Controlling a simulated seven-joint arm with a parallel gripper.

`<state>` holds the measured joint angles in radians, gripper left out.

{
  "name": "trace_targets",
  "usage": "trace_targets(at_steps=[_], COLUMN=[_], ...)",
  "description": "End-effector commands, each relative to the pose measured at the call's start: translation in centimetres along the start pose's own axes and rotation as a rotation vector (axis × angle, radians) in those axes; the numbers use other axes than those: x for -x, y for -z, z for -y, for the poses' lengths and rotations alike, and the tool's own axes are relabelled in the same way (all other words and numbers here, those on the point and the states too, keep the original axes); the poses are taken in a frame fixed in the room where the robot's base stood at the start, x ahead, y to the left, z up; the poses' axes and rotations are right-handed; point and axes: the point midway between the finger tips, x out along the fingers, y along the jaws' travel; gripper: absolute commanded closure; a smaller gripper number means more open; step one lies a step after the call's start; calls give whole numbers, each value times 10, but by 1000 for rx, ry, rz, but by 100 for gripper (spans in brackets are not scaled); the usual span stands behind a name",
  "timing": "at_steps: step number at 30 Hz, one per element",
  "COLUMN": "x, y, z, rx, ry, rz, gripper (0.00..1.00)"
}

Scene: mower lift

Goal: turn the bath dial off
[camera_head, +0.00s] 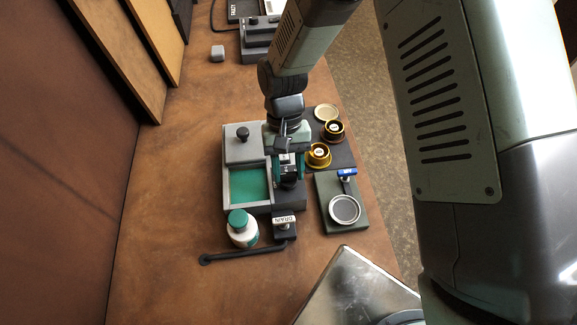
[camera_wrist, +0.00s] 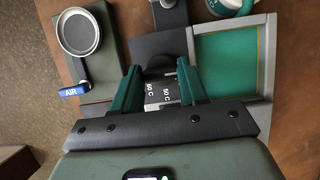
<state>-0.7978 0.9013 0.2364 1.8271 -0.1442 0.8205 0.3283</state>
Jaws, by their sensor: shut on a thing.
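The bath is a grey rectangular tank holding green liquid (camera_head: 250,184), with a grey lid (camera_head: 242,150) over its far part. The bath dial (camera_head: 289,172) is a dark knob on the block at the tank's right side. My gripper (camera_head: 289,163) points down over it from above. In the wrist view, the two green fingers of my gripper (camera_wrist: 160,78) stand on either side of the dial, shut on it. White temperature marks with "0 C" show on the dark face (camera_wrist: 163,94) between them. The dial's pointer and its off mark cannot be made out.
A drain valve (camera_head: 284,221) and a white bottle with a green cap (camera_head: 241,226) stand in front of the bath. A blue AIR handle (camera_head: 347,173) and a round dish (camera_head: 344,209) are at right. Gold-rimmed cups (camera_head: 319,154) stand close behind. The bench's left is clear.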

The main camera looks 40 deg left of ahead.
Motion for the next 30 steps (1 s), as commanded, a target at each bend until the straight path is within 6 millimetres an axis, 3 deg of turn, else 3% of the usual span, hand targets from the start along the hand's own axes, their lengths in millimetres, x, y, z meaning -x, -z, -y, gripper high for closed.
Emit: trace_targets(at_steps=[17, 18, 21, 22, 30], x=[-1, -1, 0, 0, 0], y=[-1, -1, -1, -1, 0], z=[0, 0, 0, 0, 0], rx=[28, 28, 27, 27, 25], ry=[-12, -12, -12, -11, -11], rz=[4, 4, 3, 3, 1], gripper=[88, 51, 36, 32, 32])
